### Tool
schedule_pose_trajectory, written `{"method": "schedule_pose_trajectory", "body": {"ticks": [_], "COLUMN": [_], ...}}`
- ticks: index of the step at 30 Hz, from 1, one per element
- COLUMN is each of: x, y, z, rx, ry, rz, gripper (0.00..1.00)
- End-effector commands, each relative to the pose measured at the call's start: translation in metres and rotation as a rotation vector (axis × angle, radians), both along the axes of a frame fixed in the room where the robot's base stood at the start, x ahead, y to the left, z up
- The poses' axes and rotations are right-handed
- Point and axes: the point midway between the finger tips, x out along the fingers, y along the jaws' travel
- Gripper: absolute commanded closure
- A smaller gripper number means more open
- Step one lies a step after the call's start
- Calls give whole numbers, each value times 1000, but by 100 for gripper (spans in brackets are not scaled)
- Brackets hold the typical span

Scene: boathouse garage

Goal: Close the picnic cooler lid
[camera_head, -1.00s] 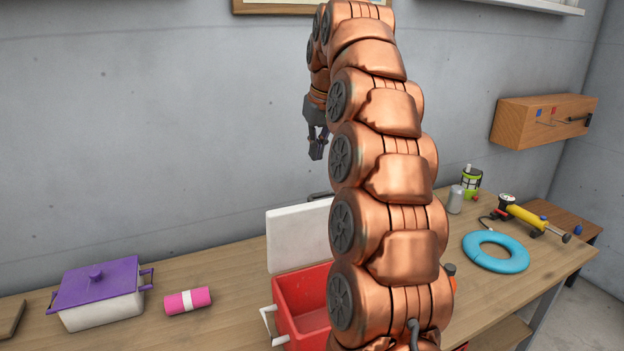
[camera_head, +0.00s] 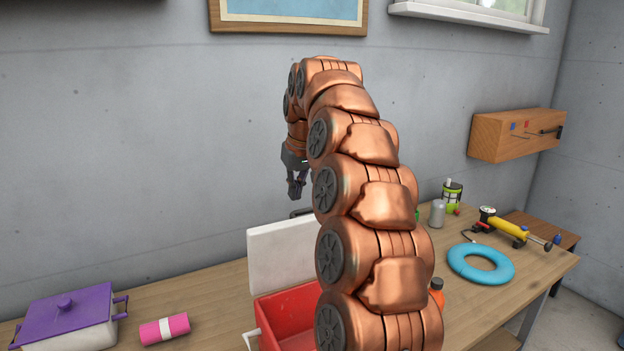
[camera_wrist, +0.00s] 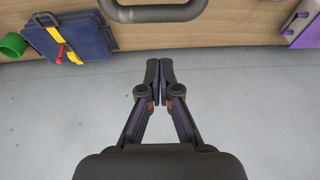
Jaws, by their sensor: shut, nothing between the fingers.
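The picnic cooler (camera_head: 285,312) has a red body and stands on the workbench, partly hidden behind my arm. Its white lid (camera_head: 280,255) is open and stands upright at the back. A dark handle (camera_head: 298,212) shows just above and behind the lid's top edge; a dark bar (camera_wrist: 158,13), apparently this handle, crosses the top of the wrist view. My gripper (camera_head: 296,194) points down just above the lid's top edge, on the wall side or over it; the exact depth is unclear. In the wrist view my gripper (camera_wrist: 160,62) is shut and empty, apart from the bar.
A purple-lidded pot (camera_head: 68,318) and pink roll (camera_head: 164,329) lie left of the cooler. To the right are a grey can (camera_head: 437,213), blue ring (camera_head: 480,264) and yellow pump (camera_head: 508,227). A navy case (camera_wrist: 72,38) shows in the wrist view. The concrete wall (camera_head: 130,150) is close behind.

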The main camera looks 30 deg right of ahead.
Motion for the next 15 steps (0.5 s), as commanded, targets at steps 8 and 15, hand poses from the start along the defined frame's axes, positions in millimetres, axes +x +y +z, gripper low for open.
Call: {"method": "schedule_pose_trajectory", "body": {"ticks": [8, 15], "x": [0, -16], "y": [0, 2], "z": [-18, -17], "rx": [1, 1], "ry": [2, 1], "rz": [0, 0], "gripper": [100, 100]}}
